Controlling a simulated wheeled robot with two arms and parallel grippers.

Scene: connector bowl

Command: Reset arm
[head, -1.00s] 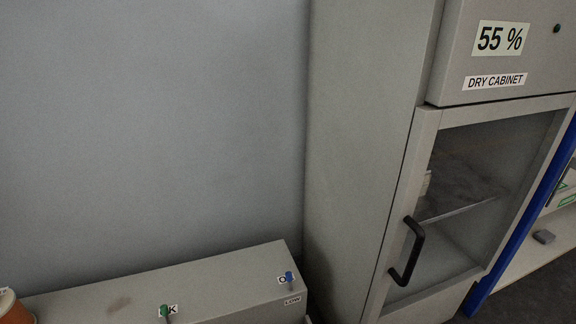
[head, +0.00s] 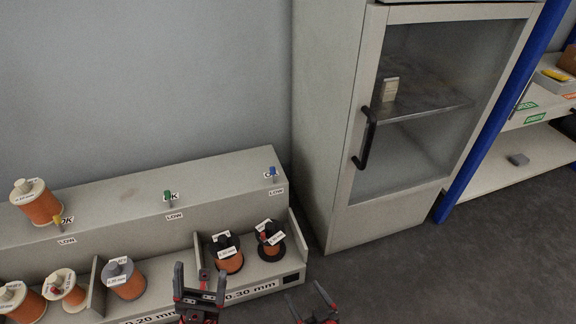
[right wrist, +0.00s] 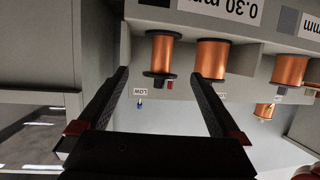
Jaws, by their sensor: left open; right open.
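My left gripper (head: 200,280) shows at the bottom of the head view, in front of the spool rack, with its fingers apart and nothing between them. My right gripper (head: 304,292) is further right at the bottom edge, just past the rack's right end, with only its fingertips in view. In the right wrist view, the right gripper (right wrist: 158,76) is open and empty. It points towards the rack, which appears upside down there, with copper wire spools (right wrist: 162,55) beyond the fingertips.
The spool rack (head: 130,205) holds several copper spools and has pegs with OK and LOW labels. A closed dry cabinet (head: 345,215) with a black handle (head: 366,140) stands to its right. A shelf (head: 500,180) stands beyond a blue post (head: 480,165). Floor at the lower right is clear.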

